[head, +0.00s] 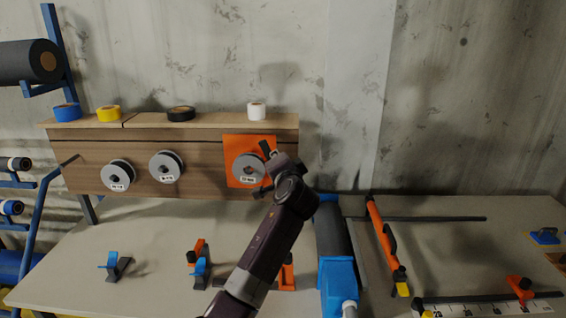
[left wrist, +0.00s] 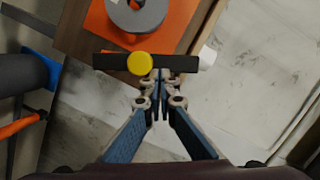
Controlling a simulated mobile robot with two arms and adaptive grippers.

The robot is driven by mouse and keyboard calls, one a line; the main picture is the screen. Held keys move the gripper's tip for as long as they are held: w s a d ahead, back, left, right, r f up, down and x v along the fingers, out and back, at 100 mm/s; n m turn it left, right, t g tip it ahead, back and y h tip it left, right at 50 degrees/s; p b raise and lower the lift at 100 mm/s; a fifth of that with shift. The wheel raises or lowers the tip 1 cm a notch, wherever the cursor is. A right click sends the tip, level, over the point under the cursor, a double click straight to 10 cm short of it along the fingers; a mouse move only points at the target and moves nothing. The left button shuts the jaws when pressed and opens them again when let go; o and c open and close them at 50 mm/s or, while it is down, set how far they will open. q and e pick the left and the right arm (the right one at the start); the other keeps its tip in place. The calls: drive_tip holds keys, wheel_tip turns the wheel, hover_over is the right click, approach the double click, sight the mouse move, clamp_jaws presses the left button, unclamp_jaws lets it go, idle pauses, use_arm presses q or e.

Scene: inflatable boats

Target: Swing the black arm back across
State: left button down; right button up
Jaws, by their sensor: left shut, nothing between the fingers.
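The black arm (left wrist: 182,63) is a short dark bar with a yellow round knob (left wrist: 140,65), lying across the lower part of an orange plate (left wrist: 101,28) in the left wrist view. A grey spool (left wrist: 150,19) sits on the plate just beyond the bar. In the head view the orange plate (head: 233,149) and its spool (head: 246,168) are on the wooden panel, and a bit of the black arm (head: 265,149) shows. My left gripper (head: 268,178) is shut and empty in front of the plate. Its fingertips (left wrist: 160,78) appear close to the bar, near the knob; contact is unclear. My right gripper is out of view.
Two more grey spools (head: 118,175) (head: 166,167) hang on the panel to the left. Tape rolls (head: 181,114) stand on the shelf above. Blue and orange tools (head: 337,280) (head: 383,240) lie on the grey table (head: 460,260) to the right.

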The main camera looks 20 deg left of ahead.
use_arm(q)
drive_tip(key=n, duration=0.1)
drive_tip(key=a, duration=0.1)
drive_tip(key=a+n, duration=0.1)
drive_tip(key=shift+s+f+n+h, duration=0.25)
drive_tip(key=shift+f+n+h, duration=0.05)
drive_tip(key=shift+h, duration=0.1)
drive_tip(key=s+a+f+n+h, duration=0.1)
drive_tip(key=a+f+n+h, duration=0.1)
drive_tip(key=a+f+n, duration=0.2)
drive_tip(key=shift+s+a+f+n+h, duration=0.15)
drive_tip(key=shift+a+f+n+h, duration=0.2)
drive_tip(key=shift+n, duration=1.35)
drive_tip(key=shift+f, duration=0.1)
